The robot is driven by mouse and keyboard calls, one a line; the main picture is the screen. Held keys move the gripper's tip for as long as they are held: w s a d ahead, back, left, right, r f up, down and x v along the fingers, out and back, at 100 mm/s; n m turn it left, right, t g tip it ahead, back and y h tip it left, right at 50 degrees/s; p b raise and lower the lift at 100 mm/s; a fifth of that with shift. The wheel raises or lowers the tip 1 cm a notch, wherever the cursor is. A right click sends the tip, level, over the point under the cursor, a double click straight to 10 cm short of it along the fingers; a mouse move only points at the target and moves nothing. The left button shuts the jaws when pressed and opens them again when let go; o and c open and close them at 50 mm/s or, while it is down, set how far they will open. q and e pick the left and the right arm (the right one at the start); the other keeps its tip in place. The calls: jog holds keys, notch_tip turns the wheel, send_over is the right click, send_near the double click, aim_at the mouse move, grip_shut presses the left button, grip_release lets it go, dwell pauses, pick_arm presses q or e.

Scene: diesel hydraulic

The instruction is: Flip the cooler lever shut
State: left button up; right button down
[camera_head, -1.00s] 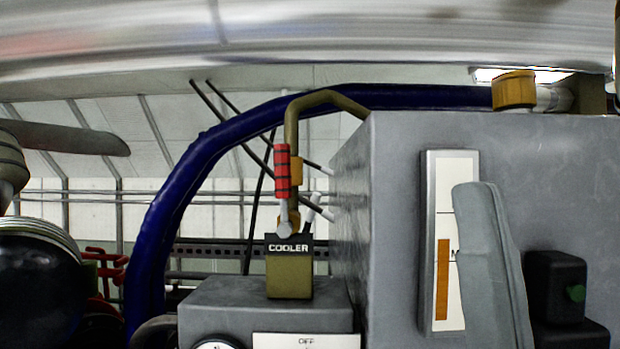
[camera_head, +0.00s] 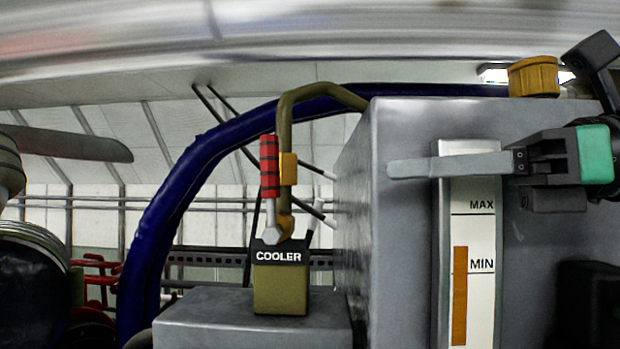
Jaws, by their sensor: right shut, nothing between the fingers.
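The cooler lever (camera_head: 269,166) has a red grip with black bands on a short silver stem. It stands nearly upright, just left of the olive pipe (camera_head: 285,120) and above the olive block labelled COOLER (camera_head: 280,290). My right gripper (camera_head: 396,168) comes in from the right, with its grey fingers shut together, empty and pointing left. Its tips are to the right of the lever at about the grip's height, with a clear gap between them in the picture. I cannot tell the depth between them. I cannot make out my left gripper.
A large grey tank (camera_head: 400,230) stands right of the lever, with a MAX/MIN level gauge (camera_head: 480,240) partly behind my right gripper. A yellow cap (camera_head: 533,76) is on top. A thick blue hose (camera_head: 175,215) arches behind the lever. A grey box (camera_head: 210,325) is below the COOLER block.

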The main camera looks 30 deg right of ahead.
aim_at(276, 174)
jog(key=shift+s+d+r+t, duration=0.2)
jog(key=shift+s+d+t, duration=0.1)
jog(key=shift+d, duration=0.3)
jog(key=p+x, duration=0.5)
jog(key=x, duration=0.8)
jog(key=shift+w+a, duration=0.15)
jog(key=shift+w, duration=0.05)
jog(key=shift+w+a+f+p, duration=0.1)
jog(key=shift+w+a+p, duration=0.05)
jog(key=shift+w+p, duration=0.15)
